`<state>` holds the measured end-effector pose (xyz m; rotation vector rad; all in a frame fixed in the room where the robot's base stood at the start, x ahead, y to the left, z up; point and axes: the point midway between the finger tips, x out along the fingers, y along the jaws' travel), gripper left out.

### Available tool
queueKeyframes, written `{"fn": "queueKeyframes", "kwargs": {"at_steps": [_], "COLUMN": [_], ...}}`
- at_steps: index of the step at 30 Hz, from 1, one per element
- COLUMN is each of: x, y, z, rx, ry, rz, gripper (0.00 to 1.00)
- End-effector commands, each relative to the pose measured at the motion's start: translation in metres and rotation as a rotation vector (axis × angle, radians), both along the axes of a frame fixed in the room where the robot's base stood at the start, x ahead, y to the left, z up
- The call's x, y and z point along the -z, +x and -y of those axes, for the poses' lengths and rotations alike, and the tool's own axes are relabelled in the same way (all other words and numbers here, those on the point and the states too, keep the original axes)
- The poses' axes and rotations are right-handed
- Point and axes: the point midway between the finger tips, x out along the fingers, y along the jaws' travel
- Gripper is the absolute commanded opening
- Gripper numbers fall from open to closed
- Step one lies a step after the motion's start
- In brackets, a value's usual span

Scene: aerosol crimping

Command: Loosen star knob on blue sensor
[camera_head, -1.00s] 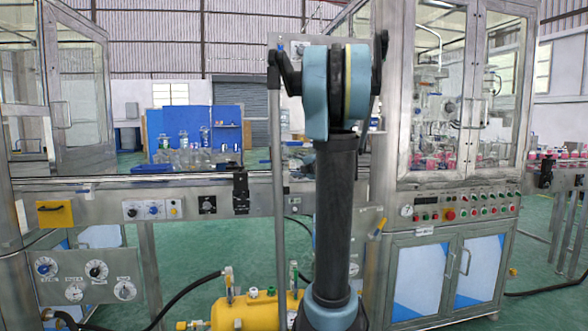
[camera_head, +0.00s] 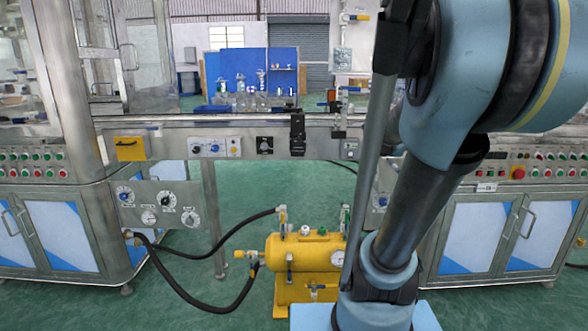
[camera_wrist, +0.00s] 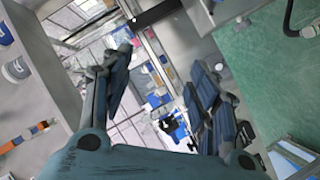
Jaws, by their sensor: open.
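My gripper (camera_wrist: 160,75) is open in the wrist view, its two dark blue-grey fingers spread wide with nothing between them. The gripper does not show in the head view, where my arm fills the right side. I cannot make out the blue sensor or its star knob with certainty in either view. A black bracket-like fixture (camera_head: 297,135) is mounted on the front of the conveyor rail (camera_head: 222,124). My arm hides part of the rail to the right of it.
A yellow tank (camera_head: 300,253) with hoses stands on the green floor below the rail. A dial panel (camera_head: 158,205) hangs at left beside a steel cabinet (camera_head: 60,235). Another cabinet (camera_head: 492,232) stands at right. Glassware stands behind the rail.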

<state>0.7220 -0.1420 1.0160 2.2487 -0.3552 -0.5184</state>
Motion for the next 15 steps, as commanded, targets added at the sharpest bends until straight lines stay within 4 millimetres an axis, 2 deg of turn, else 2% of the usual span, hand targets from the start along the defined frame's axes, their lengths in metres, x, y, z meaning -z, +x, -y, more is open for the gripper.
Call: {"fn": "queueKeyframes", "kwargs": {"at_steps": [1, 3, 8, 12, 15], "x": [0.021, 0.053, 0.123, 0.177, 0.209], "y": [-0.02, -0.047, -0.111, -0.17, -0.211], "z": [-0.003, -0.009, -0.033, -0.065, -0.091], "rx": [0.038, 0.093, 0.189, 0.243, 0.267], "ry": [0.072, 0.174, 0.392, 0.558, 0.658], "rz": [-0.043, -0.115, -0.3, -0.477, -0.606], "gripper": [0.55, 0.55, 0.55, 0.55, 0.55]}}
